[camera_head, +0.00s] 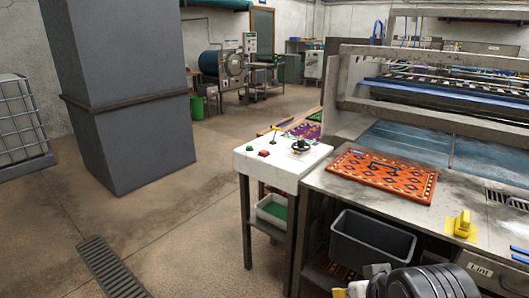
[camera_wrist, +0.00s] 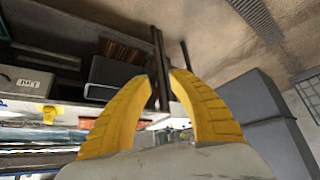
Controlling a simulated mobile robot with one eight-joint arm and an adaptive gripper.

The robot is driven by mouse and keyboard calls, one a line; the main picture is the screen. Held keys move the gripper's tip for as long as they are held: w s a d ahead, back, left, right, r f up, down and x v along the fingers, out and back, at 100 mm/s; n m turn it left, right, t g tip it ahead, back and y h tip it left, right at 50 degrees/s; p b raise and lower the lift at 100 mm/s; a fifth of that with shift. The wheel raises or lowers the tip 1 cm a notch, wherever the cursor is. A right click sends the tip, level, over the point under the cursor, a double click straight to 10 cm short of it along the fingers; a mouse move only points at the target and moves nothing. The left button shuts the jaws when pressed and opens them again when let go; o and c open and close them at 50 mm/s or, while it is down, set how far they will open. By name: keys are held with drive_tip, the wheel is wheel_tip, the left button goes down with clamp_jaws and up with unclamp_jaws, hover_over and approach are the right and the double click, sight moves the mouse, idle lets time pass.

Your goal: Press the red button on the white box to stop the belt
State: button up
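The white box (camera_head: 283,165) is the pale top of a dark-legged stand in the middle of the head view. A red button (camera_head: 264,153) sits near its front edge. A smaller button (camera_head: 249,148) is left of it; its colour is hard to tell. A dark knob (camera_head: 301,146) and a lever stand further back on the box. My gripper's yellow fingers (camera_wrist: 161,76) fill the wrist view, with an empty gap between their tips. In the head view, my arm is low at the bottom, right of the box and apart from it. The button cannot be made out in the wrist view.
An orange patterned rug (camera_head: 381,176) lies on the metal table (camera_head: 335,196) right of the box. A yellow object (camera_head: 462,224) stands near the table front. A grey bin (camera_head: 371,244) is below. The floor left of the stand is clear up to a grey pillar (camera_head: 125,100).

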clamp_jaws()
idle(1.0)
